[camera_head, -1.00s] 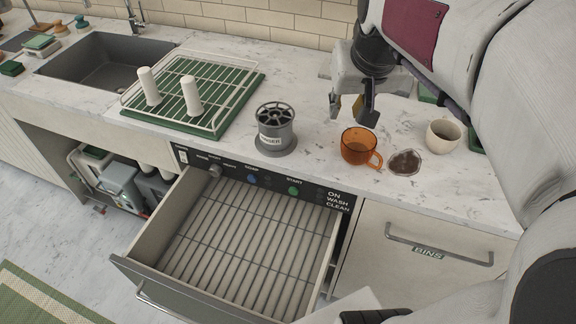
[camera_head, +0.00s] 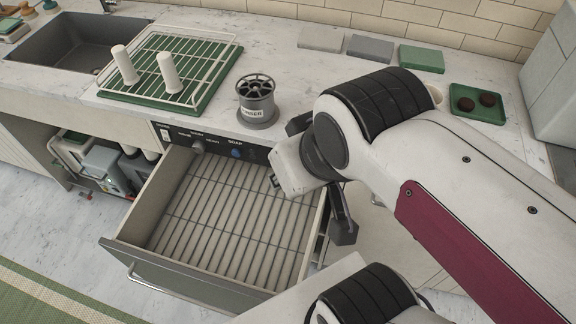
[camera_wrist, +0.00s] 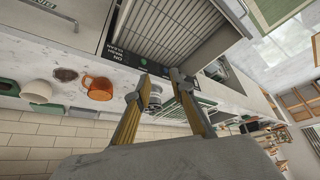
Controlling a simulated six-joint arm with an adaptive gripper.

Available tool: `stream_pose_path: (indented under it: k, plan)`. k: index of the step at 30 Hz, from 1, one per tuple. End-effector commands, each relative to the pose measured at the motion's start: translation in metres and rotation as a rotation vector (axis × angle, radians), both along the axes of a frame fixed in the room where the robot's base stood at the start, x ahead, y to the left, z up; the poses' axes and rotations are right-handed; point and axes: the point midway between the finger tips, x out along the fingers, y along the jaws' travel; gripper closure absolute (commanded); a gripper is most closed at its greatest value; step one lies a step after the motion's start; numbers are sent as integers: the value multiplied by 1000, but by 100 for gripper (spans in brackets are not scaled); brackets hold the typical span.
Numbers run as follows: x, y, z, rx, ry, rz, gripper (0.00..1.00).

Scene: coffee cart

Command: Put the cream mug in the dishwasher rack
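The cream mug (camera_wrist: 37,91) stands on the counter beyond the amber mug in the wrist view. In the head view only a sliver of the cream mug (camera_head: 436,95) shows behind my arm. The dishwasher rack (camera_head: 215,222) is a pulled-out drawer with a wire grid, and it looks empty. It also shows at the top of the wrist view (camera_wrist: 172,32). My gripper (camera_wrist: 161,82) is over the drawer's right side in the head view. Its fingers are apart with nothing held between them. My arm hides most of the counter right of the rinser.
A grey rinser (camera_head: 257,103) stands behind the drawer. A drying rack (camera_head: 170,70) with two white cups is left of it. A green tray (camera_head: 478,112) holds two dark round items.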

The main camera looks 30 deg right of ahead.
Motion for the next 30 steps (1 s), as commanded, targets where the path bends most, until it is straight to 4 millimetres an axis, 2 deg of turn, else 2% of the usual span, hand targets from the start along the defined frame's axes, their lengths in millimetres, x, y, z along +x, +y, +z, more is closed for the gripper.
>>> stream_pose_path:
  k: [20, 26, 30]
  plan:
    - [2, -1, 1, 0, 1, -4, 74]
    - [16, -10, 7, 0, 6, -43, 74]
    - [34, -23, 15, 0, 11, -92, 74]
